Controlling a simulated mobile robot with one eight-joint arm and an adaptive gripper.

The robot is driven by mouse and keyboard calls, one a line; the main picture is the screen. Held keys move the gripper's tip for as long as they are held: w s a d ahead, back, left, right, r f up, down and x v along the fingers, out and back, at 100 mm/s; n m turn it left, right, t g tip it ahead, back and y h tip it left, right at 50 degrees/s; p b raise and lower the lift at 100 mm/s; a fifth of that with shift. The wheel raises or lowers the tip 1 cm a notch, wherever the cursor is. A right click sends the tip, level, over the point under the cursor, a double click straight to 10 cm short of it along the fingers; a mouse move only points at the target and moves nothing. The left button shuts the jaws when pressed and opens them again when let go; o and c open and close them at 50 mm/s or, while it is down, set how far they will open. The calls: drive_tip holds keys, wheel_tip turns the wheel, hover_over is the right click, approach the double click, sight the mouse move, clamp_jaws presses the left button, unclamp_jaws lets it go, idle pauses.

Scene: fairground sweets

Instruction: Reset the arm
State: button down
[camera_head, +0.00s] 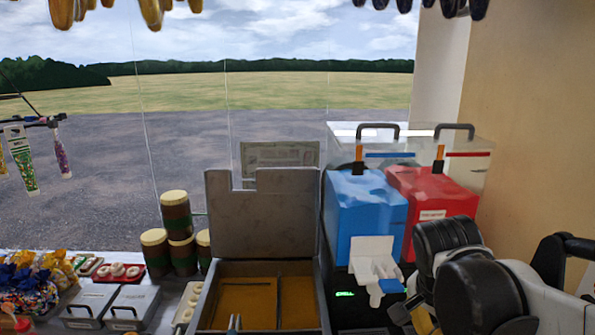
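My arm (478,285) shows at the lower right, with black round joints and white links. It stands in front of the red part of the slush machine and hides some of it. The end of my arm runs out of the picture at the bottom, so I cannot see my gripper or anything it may hold.
A slush machine with a blue tank (362,215) and a red tank (425,192) stands beside my arm. Left of it is a grey fryer (262,212) with raised lid. Brown cups (176,215), grey boxes (132,306) and sweets crowd the counter's left.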

drive_tip(key=s+a+f+n+t+y+b, duration=0.1)
drive_tip(key=s+a+f+n+t+b, duration=0.1)
drive_tip(key=f+n+b, duration=0.3)
drive_tip(key=s+a+f+n+t+y+b, duration=0.1)
drive_tip(key=s+a+f+n+t+b, duration=0.1)
drive_tip(key=f+n+b, duration=0.4)
wheel_tip(320, 180, down, 7)
drive_tip(key=s+a+b, duration=0.1)
drive_tip(key=s+b, duration=0.1)
drive_tip(key=b, duration=0.2)
drive_tip(key=shift+s+a+t, duration=0.3)
drive_tip(key=shift+a, duration=0.1)
drive_tip(key=shift+r, duration=0.1)
